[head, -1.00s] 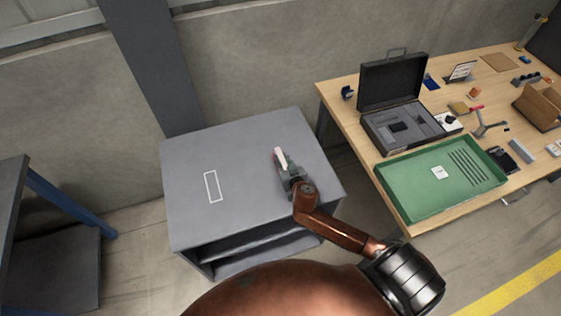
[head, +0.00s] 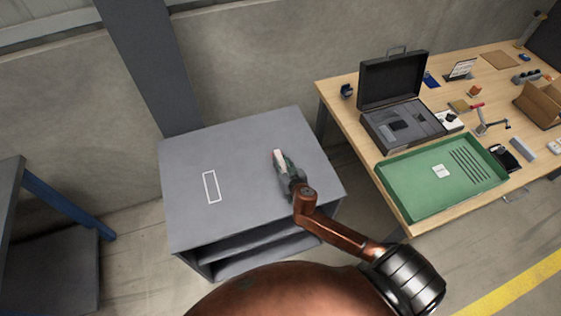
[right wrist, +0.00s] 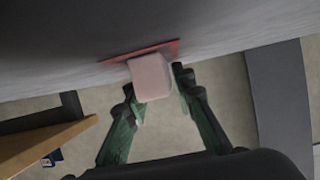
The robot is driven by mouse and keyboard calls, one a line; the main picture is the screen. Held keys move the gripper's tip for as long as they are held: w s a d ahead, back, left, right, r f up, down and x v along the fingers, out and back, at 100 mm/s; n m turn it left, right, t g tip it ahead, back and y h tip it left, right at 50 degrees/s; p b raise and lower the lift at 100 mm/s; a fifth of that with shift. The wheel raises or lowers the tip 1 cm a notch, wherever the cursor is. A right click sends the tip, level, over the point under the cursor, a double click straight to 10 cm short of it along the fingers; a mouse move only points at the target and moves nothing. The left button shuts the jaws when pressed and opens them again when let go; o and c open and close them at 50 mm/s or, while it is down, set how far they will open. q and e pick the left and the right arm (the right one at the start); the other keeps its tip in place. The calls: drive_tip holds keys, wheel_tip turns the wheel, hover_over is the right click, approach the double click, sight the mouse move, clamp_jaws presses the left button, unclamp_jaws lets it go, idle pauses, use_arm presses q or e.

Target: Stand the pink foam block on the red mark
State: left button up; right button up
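The pink foam block (head: 278,154) is upright on the right half of the grey cabinet's top. In the right wrist view the pink block (right wrist: 151,77) is between my right fingertips, its end face towards the camera. The red mark (right wrist: 112,58) shows as a thin slanted strip behind the block's foot; the block covers part of it. Block and mark look in contact, though full contact is hard to tell. My right gripper (head: 283,165) closes around the block, its fingertips (right wrist: 154,80) at both sides. The red mark is hidden in the head view. My left gripper is not in view.
The grey cabinet top (head: 245,150) is otherwise clear, with a white outlined rectangle (head: 211,186) on its left. A wooden table (head: 345,110) to the right carries a green tray (head: 400,213), an open black case (head: 393,80) and small items. A dark bench (head: 10,190) stands at left.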

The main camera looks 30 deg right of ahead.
drive_tip(key=shift+o, duration=1.2)
drive_tip(key=shift+r, duration=0.35)
drive_tip(key=shift+r+p, duration=0.5)
drive_tip(key=shift+p, duration=0.1)
drive_tip(key=v, duration=0.6)
drive_tip(key=p+v, duration=0.1)
drive_tip(key=v, duration=0.5)
drive_tip(key=shift+f+p, duration=0.25)
drive_tip(key=shift+p, duration=0.05)
drive_tip(key=shift+a, duration=0.1)
